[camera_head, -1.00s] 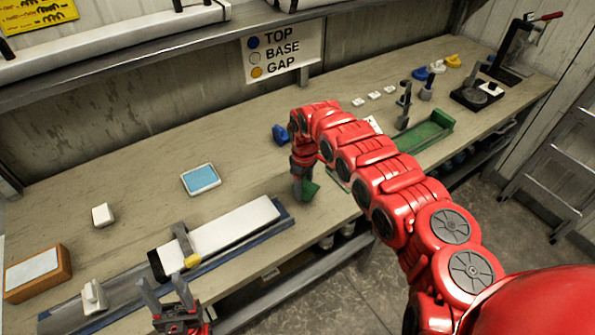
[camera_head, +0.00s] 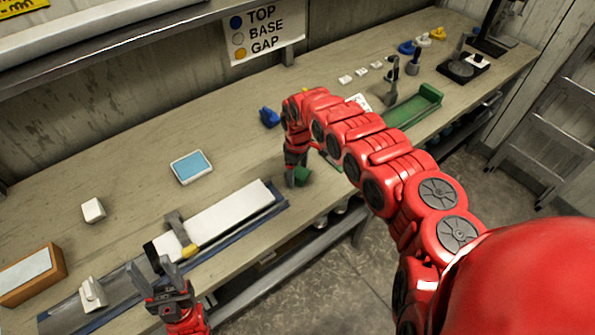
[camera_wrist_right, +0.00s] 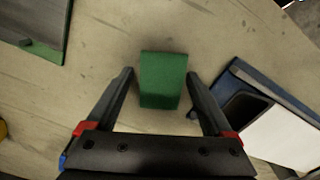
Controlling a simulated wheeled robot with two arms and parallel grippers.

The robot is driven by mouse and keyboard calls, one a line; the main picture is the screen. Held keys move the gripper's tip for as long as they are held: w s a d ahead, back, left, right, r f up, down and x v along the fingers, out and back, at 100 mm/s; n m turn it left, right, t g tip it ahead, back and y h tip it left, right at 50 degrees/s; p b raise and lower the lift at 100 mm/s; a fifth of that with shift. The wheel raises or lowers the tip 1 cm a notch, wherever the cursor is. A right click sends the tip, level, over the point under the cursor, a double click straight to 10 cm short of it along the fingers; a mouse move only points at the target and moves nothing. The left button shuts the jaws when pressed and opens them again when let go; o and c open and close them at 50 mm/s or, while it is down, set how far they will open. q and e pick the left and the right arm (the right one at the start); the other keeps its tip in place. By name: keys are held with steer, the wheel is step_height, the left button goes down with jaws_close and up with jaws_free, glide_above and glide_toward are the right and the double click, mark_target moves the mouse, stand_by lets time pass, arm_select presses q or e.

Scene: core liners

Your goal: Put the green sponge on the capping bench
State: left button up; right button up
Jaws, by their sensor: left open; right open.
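The green sponge (camera_wrist_right: 163,80) lies on the capping bench (camera_head: 120,190), near its front edge. In the right wrist view it sits between the two open fingers of my right gripper (camera_wrist_right: 160,85), with gaps on both sides. In the head view the sponge (camera_head: 302,176) shows beside my right gripper (camera_head: 292,172), which points down at the bench and partly hides it. My left gripper (camera_head: 157,271) is open and empty, over the front edge of the bench near the tray with the white liner.
A long white liner (camera_head: 225,218) lies in a blue tray left of the sponge. A blue-topped pad (camera_head: 191,167), a blue item (camera_head: 269,117) and a wooden box (camera_head: 30,275) stand on the bench. A green tray (camera_head: 415,106) is to the right. Bare bench lies behind the sponge.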

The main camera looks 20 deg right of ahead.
mark_target(298, 170)
steer(key=shift+w+a, duration=0.1)
steer(key=shift+w, duration=0.05)
step_height(298, 170, up, 12)
steer(key=b, duration=0.3)
stand_by(0.6)
